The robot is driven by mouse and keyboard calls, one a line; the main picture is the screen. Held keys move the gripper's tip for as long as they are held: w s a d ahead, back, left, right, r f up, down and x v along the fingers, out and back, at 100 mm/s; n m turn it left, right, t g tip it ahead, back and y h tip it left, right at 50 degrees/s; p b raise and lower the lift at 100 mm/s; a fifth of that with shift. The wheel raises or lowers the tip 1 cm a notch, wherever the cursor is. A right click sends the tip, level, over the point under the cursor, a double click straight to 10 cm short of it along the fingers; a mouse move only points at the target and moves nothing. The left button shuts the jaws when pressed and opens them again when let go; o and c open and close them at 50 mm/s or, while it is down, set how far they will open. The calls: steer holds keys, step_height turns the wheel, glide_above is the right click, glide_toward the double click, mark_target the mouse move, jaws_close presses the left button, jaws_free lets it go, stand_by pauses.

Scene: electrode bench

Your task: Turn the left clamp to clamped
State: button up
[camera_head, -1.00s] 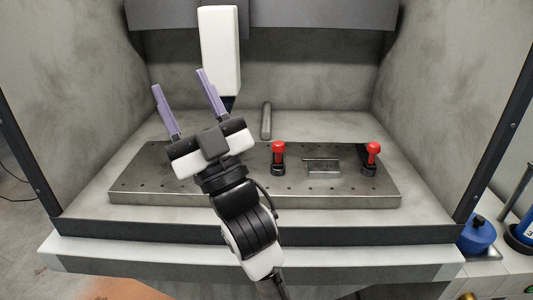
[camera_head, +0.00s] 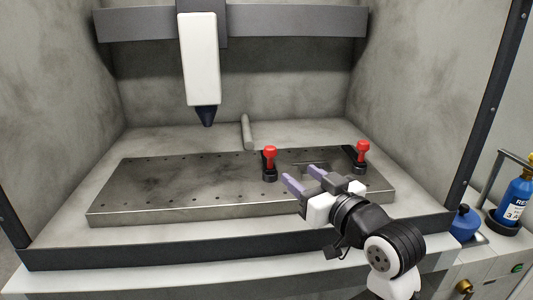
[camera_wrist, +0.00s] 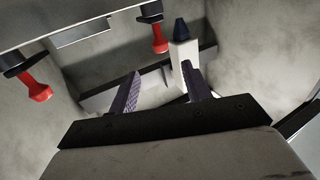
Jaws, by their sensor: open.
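The left clamp (camera_head: 270,164) stands on the metal plate with a black base and a red handle that looks upright in the head view. The picture in the wrist view is upside down, and there its red handle (camera_wrist: 158,38) shows just beyond the fingertips. The right clamp (camera_head: 361,155), of the same kind, stands farther right; its handle also shows in the wrist view (camera_wrist: 37,88). My gripper (camera_head: 298,173) is open and empty, its purple fingers pointing toward the left clamp from the front right. The fingers (camera_wrist: 161,70) appear apart from the handle.
The metal plate (camera_head: 165,190) is bare on its left. A small metal block (camera_head: 311,167) lies between the clamps, partly hidden by my gripper. A white nozzle head (camera_head: 200,60) hangs at the back left. Walls enclose the bench.

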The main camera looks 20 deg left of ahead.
mark_target(273, 154)
steer(key=p+x, duration=0.3)
steer(key=x, duration=1)
steer(key=shift+a, duration=0.1)
jaws_close()
